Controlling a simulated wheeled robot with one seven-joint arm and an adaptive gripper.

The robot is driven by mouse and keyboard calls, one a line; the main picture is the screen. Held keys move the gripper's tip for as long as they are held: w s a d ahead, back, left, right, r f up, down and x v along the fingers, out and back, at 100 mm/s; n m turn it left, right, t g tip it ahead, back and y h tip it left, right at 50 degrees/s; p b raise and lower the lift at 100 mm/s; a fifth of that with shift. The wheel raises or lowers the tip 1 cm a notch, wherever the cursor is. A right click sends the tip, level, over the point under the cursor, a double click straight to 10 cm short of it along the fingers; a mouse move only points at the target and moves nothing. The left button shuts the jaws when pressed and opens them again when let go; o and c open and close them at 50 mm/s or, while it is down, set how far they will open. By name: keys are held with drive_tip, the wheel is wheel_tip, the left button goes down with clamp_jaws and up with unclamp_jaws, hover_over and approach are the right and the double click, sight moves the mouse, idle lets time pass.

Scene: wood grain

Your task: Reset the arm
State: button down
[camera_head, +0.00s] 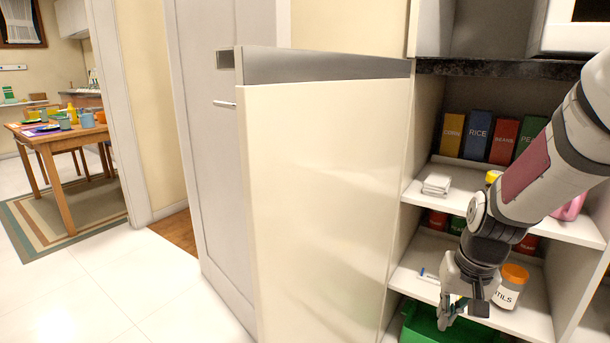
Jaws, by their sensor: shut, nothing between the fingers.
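My arm (535,165) reaches in from the right edge and hangs down in front of an open shelf unit. My gripper (449,318) is at its lower end, pointing down, with its fingers shut and nothing seen between them. It overlaps the lower shelf and the green bin in the picture, and I cannot tell whether it touches either.
A jar with an orange lid (511,286) stands just right of my gripper. A green bin (420,325) sits below. Boxes (478,130) line the upper shelf (450,197). A cream door panel (320,200) stands left of the shelves. Open floor (130,275) lies at left.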

drive_tip(key=s+a+r+n, duration=0.2)
drive_tip(key=s+a+r, duration=0.4)
drive_tip(key=s+r, duration=0.6)
drive_tip(key=s+a+r+g, duration=0.2)
drive_tip(key=s, duration=1.6)
wheel_tip(320, 180, up, 32)
drive_tip(key=n+t+p, duration=0.1)
drive_tip(key=t+p, duration=0.3)
drive_tip(key=p, duration=2.7)
drive_tip(key=shift+w+d, duration=0.15)
